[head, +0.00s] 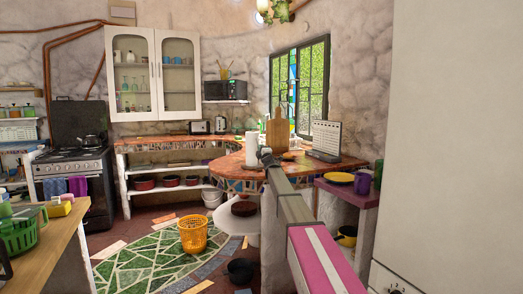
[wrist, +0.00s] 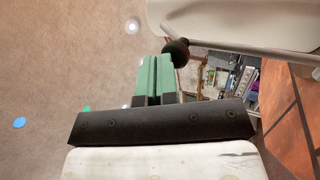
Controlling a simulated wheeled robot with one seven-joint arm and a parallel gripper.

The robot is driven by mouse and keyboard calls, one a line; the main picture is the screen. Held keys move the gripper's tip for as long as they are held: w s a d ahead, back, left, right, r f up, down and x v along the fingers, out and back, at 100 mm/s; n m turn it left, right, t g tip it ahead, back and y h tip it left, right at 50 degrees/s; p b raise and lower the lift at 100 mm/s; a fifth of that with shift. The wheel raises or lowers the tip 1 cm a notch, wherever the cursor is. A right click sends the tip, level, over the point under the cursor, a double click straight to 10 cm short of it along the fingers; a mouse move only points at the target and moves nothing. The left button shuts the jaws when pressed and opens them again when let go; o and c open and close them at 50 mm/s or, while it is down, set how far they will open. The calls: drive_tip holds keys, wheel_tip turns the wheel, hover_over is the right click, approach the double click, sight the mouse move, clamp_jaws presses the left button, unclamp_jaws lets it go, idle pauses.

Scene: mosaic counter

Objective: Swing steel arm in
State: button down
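A thin grey steel-looking bar (wrist: 245,46) runs along the lower edge of a white body in the upper right of the wrist view. A round black knob (wrist: 177,48) sits at its left end; I cannot tell for certain that this bar is the steel arm. My gripper (wrist: 161,58) has green fingers close together, with no object visible between them. Their tips are just left of the knob, partly overlapping it in the picture; contact is unclear. In the head view my gripper (head: 266,156) is small and dark, at the round counter, and the bar cannot be made out.
The mosaic counter (head: 233,178) holds a white roll (head: 251,148), a wooden board (head: 278,132) and a laptop-like panel (head: 326,141). A purple side table (head: 345,190) stands right of my arm. A yellow basket (head: 193,236) is on the floor. A white cabinet (head: 458,150) fills the right.

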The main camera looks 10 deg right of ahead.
drive_tip(key=shift+w+a+r, duration=0.1)
drive_tip(key=shift+w+r, duration=0.1)
drive_tip(key=shift+w, duration=0.15)
drive_tip(key=s+d, duration=0.3)
drive_tip(key=s, duration=1.1)
drive_tip(key=shift+d, duration=0.35)
drive_tip(key=shift+s+f, duration=0.1)
drive_tip(key=shift+s, duration=0.05)
drive_tip(key=s+d+f+m+g+h, duration=0.1)
drive_tip(key=s+f+m+g+h, duration=0.1)
drive_tip(key=s+f+m+g, duration=0.65)
drive_tip(key=s+d+f+m+t+h, duration=0.1)
drive_tip(key=s+f+h, duration=0.3)
drive_tip(key=f, duration=1)
drive_tip(key=s+d+f+m+g+h, duration=0.1)
drive_tip(key=s+f+m+g, duration=0.35)
drive_tip(key=s+f, duration=0.5)
drive_tip(key=s+a+f+m+g, duration=0.1)
drive_tip(key=s+f+m+g, duration=0.1)
drive_tip(key=s+f, duration=0.3)
drive_tip(key=s+a+f+m+g+y, duration=0.1)
drive_tip(key=s+f+g, duration=0.4)
drive_tip(key=s, duration=0.9)
drive_tip(key=s+a+f+m+g, duration=0.1)
drive_tip(key=s+f+m+g, duration=0.2)
drive_tip(key=s+f, duration=0.3)
drive_tip(key=s, duration=0.3)
drive_tip(key=shift+s+a+g, duration=0.15)
drive_tip(key=shift+s+g, duration=0.1)
drive_tip(key=shift+g, duration=0.05)
